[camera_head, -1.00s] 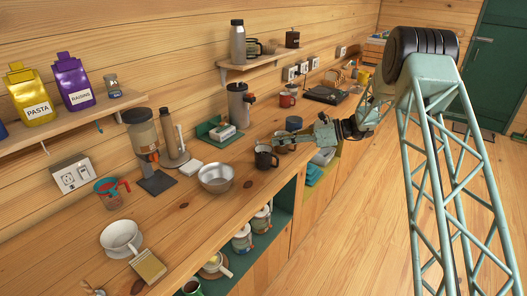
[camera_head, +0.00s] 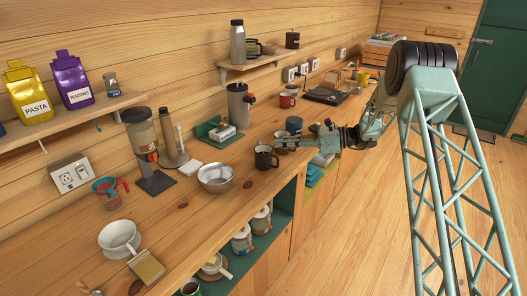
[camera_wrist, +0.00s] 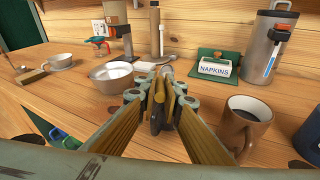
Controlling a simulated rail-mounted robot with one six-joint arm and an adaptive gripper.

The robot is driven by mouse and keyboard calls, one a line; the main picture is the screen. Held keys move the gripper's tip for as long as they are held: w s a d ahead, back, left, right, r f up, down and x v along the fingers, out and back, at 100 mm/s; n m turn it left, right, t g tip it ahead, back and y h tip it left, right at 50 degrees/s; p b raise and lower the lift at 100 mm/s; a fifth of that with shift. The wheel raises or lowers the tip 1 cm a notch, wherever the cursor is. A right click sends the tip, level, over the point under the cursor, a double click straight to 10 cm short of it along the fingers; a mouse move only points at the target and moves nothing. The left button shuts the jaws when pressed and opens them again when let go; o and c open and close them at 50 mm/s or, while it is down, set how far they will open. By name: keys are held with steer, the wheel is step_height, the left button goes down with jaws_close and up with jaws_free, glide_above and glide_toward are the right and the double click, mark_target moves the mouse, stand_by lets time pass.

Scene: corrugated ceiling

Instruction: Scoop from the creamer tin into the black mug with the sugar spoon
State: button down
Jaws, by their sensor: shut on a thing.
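The black mug (camera_head: 264,158) stands upright on the counter in the head view, right of a steel bowl. My gripper (camera_head: 281,143) is just above and right of its rim; I cannot tell whether anything touches. In the wrist view my gripper (camera_wrist: 165,82) is shut, with a small pale-grey piece (camera_wrist: 167,71) at the fingertips, likely the sugar spoon. Most of the spoon is hidden, and its load cannot be seen. A dark blue container (camera_head: 294,124) stands behind the gripper; no label is readable, so I cannot tell whether it is the creamer tin.
The steel bowl (camera_wrist: 112,75) lies ahead on the left. A brown mug (camera_wrist: 245,120) with dark contents stands close at right. The napkin holder (camera_wrist: 216,66) and a grey press pot (camera_wrist: 268,45) stand behind.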

steer(key=shift+d+f, duration=0.1)
steer(key=shift+d, duration=0.05)
steer(key=shift+d+f+y+b, duration=0.15)
steer(key=shift+f+y+b, duration=0.55)
steer(key=shift+y+b, duration=0.3)
steer(key=shift+d+f+y+b, duration=0.1)
steer(key=shift+f+y+b, duration=0.6)
steer(key=shift+y+b, duration=0.3)
stand_by(0.8)
steer(key=shift+y+b, duration=0.65)
steer(key=shift+y, duration=0.15)
stand_by(0.6)
steer(key=shift+r, duration=0.15)
steer(key=h+p, duration=0.1)
steer(key=r+h+p, duration=0.1)
steer(key=h+p, duration=0.1)
steer(key=shift+a+r, duration=0.1)
steer(key=shift+r, duration=0.2)
steer(key=shift+f, duration=0.25)
steer(key=shift+r+h+p, duration=0.3)
stand_by(0.4)
